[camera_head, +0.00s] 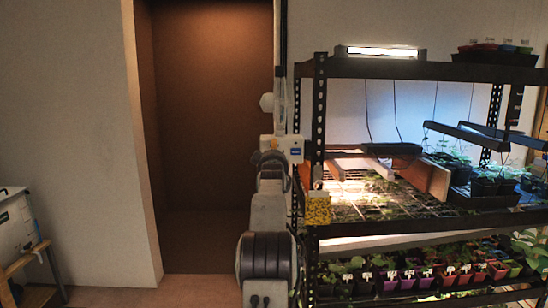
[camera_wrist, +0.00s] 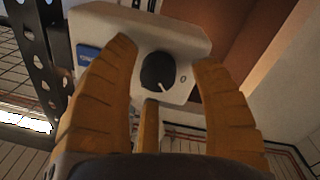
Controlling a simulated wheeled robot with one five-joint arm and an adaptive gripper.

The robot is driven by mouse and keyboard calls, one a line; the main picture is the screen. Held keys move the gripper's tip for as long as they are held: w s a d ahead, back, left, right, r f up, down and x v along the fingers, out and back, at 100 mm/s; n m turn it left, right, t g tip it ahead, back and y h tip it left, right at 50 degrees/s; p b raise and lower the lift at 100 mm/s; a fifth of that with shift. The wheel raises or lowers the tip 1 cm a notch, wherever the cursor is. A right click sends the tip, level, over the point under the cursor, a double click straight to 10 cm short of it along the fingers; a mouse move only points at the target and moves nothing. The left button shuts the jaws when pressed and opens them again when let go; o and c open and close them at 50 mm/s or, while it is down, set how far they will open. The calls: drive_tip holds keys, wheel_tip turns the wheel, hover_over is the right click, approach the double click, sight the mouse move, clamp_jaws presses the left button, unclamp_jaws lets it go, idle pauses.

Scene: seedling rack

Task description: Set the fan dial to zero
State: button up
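The fan dial (camera_wrist: 157,71) is a round black knob on a pale box (camera_wrist: 180,35) in the wrist view. Its white pointer line points down and slightly right. A printed 0 mark (camera_wrist: 183,79) is to the knob's right. My gripper (camera_wrist: 165,50) is open, with one ribbed orange finger on each side of the dial and visible gaps to it. A narrower orange piece shows below the dial. In the head view a pale box with a blue label (camera_head: 295,152) is at the rack's left post; its dial cannot be made out, and my arm covers part of that area.
The dark metal rack (camera_head: 318,120) fills the right of the head view, with seedlings and lamps on its shelves. A yellow patterned piece (camera_head: 317,208) is on its front left corner. A brown recess (camera_head: 212,130) lies left of my arm. A stool (camera_head: 25,262) stands far left.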

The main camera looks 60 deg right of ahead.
drive_tip(key=shift+s, duration=0.1)
drive_tip(key=v, duration=1.2)
idle(0.5)
drive_tip(key=w+d+m+p, duration=0.4)
drive_tip(key=w+d, duration=0.2)
drive_tip(key=d, duration=0.4)
drive_tip(key=shift+d+r+m+p, duration=0.2)
drive_tip(key=shift+d+m+p, duration=0.1)
idle(0.7)
